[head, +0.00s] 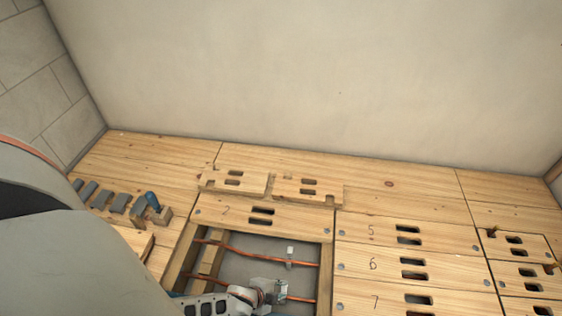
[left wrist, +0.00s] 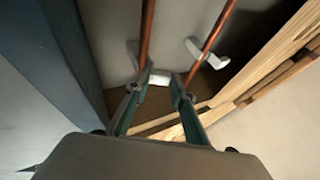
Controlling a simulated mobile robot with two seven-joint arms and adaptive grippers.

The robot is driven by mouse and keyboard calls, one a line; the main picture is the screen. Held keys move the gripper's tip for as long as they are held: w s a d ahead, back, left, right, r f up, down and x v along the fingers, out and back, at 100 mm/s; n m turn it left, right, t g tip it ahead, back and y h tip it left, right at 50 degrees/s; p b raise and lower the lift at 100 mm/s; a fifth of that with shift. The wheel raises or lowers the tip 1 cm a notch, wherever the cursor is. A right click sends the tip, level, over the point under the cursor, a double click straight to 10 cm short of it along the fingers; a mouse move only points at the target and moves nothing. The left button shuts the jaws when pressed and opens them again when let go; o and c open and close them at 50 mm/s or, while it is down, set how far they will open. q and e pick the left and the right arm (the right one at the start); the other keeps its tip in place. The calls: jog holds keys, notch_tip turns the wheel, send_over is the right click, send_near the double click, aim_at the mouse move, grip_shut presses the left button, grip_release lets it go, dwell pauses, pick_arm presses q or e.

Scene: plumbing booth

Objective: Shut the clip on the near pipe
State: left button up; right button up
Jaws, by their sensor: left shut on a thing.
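Two copper pipes run across the floor opening. The near pipe (head: 301,299) passes by my left gripper (head: 272,291), and the far pipe (head: 262,257) lies beyond it. In the left wrist view, my left gripper (left wrist: 161,88) is shut on the white clip (left wrist: 159,77) at the near pipe (left wrist: 146,38). The fingers hide part of this clip, and I cannot tell whether it is fully closed. Another white clip (head: 290,254) stands at the far pipe; it also shows in the left wrist view (left wrist: 207,53), with an arm sticking out sideways. My right gripper is out of view.
Wooden beams (head: 212,255) and board edges frame the opening. Numbered floor boards (head: 375,249) with slots lie to the right. Two loose slotted boards (head: 307,191) lie behind the opening. A wall closes the back.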

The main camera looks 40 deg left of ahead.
pick_arm(q)
jog(key=shift+a, duration=0.15)
dwell(0.3)
jog(key=o, duration=1)
jog(key=shift+o, duration=0.2)
jog(key=v, duration=0.7)
jog(key=shift+r, duration=0.15)
jog(key=shift+s, duration=0.1)
